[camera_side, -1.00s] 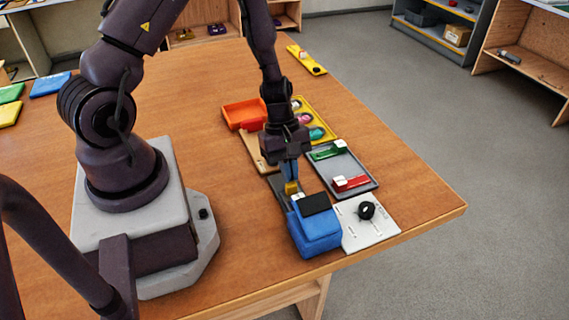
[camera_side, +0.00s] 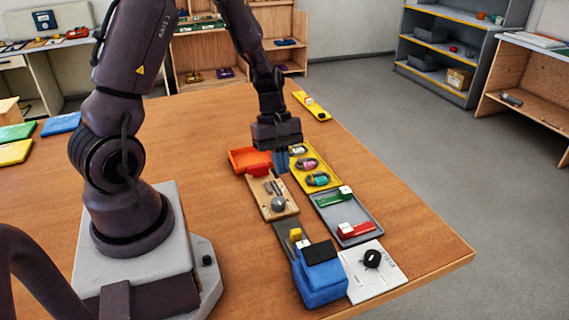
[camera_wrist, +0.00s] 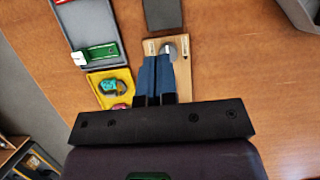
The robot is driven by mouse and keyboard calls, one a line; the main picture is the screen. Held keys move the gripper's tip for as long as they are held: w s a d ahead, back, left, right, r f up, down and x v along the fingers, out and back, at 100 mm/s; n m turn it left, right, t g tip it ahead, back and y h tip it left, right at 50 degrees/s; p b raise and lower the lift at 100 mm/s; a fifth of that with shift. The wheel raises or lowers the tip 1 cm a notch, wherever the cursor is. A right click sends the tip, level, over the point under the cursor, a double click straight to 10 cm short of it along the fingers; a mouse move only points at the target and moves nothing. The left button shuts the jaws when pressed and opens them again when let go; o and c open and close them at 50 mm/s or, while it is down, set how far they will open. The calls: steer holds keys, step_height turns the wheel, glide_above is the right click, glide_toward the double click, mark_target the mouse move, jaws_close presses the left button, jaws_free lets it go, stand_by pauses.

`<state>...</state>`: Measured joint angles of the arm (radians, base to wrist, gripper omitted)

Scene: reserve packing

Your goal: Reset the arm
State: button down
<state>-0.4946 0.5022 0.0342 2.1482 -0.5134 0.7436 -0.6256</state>
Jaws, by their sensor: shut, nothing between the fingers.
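My gripper (camera_side: 281,160) is shut and empty, with blue fingers pointing down. In the side view it hangs above the area between the wooden board (camera_side: 261,201), the orange tray (camera_side: 240,160) and the yellow tray (camera_side: 331,184). In the wrist view the gripper's blue fingertips (camera_wrist: 156,58) overlap the wooden board (camera_wrist: 184,82), which carries a grey round knob (camera_wrist: 169,50). The fingers hide part of the board.
A grey tray (camera_side: 366,210) holds a green piece (camera_side: 334,196) and a red piece (camera_side: 356,230). A blue box (camera_side: 319,277) and a white plate with a black knob (camera_side: 372,258) stand at the front.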

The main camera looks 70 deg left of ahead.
steer(key=s+d+r+m+t+y, duration=0.1)
steer(key=s+d+r+m+t, duration=0.1)
steer(key=r+m, duration=0.4)
steer(key=s+d+r+m+t+y, duration=0.1)
steer(key=s+d+r+m, duration=0.3)
steer(key=r, duration=0.4)
steer(key=s+d+r+m+t+y, duration=0.2)
steer(key=s+d+r+m, duration=0.1)
steer(key=r+m, duration=0.5)
steer(key=shift+s+d+t, duration=0.25)
steer(key=shift+d+t, duration=0.05)
steer(key=shift+d, duration=0.45)
steer(key=shift+r, duration=0.1)
